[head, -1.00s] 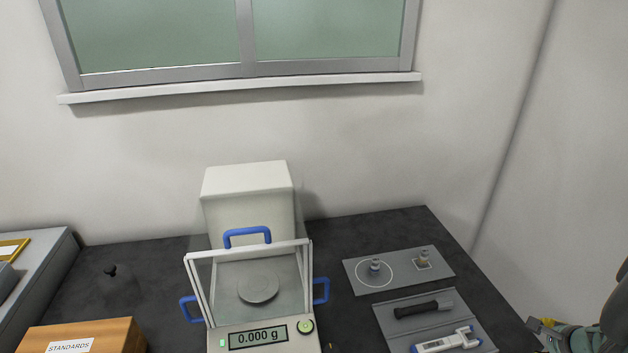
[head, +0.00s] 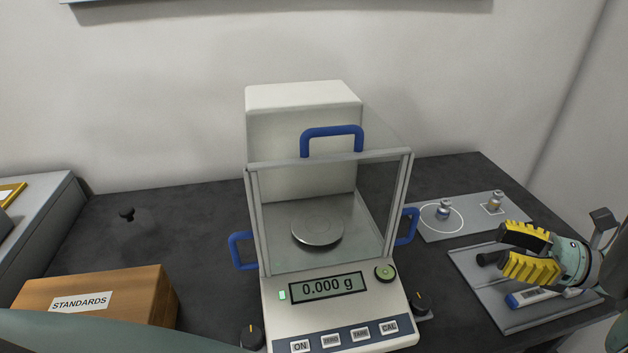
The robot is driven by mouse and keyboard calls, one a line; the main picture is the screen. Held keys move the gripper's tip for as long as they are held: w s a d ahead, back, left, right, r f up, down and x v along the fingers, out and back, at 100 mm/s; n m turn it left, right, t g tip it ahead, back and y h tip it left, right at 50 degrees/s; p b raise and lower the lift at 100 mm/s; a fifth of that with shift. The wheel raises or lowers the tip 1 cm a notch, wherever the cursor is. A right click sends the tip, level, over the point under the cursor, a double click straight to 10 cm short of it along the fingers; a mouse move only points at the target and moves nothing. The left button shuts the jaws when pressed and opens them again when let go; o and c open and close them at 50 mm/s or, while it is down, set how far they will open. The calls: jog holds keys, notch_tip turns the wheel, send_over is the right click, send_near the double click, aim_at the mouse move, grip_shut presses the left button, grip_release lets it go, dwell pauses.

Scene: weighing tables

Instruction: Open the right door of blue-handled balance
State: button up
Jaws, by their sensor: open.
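The blue-handled balance (head: 375,278) stands in the middle of the dark table, its display reading 0.000 g. A round weighing pan (head: 317,231) sits inside its glass chamber. The right door's blue handle (head: 406,226) sticks out on the chamber's right side, and that door looks shut. Other blue handles show on the left side (head: 240,250) and on top (head: 331,139). My gripper (head: 508,250) is open and empty, with yellow-and-black fingers pointing left. It is to the right of the right handle, apart from it, in front of the grey trays.
A grey plate (head: 467,225) with two small weights lies at right behind my gripper. A grey tray (head: 505,315) holds a dark-handled tool and a white-and-blue pen-like device (head: 535,296).

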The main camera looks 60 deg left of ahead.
aim_at(410, 233)
jog(key=p+x, duration=1)
jog(key=x, duration=0.5)
jog(key=shift+s+f, duration=0.1)
jog(key=shift+s, duration=0.05)
grip_shut()
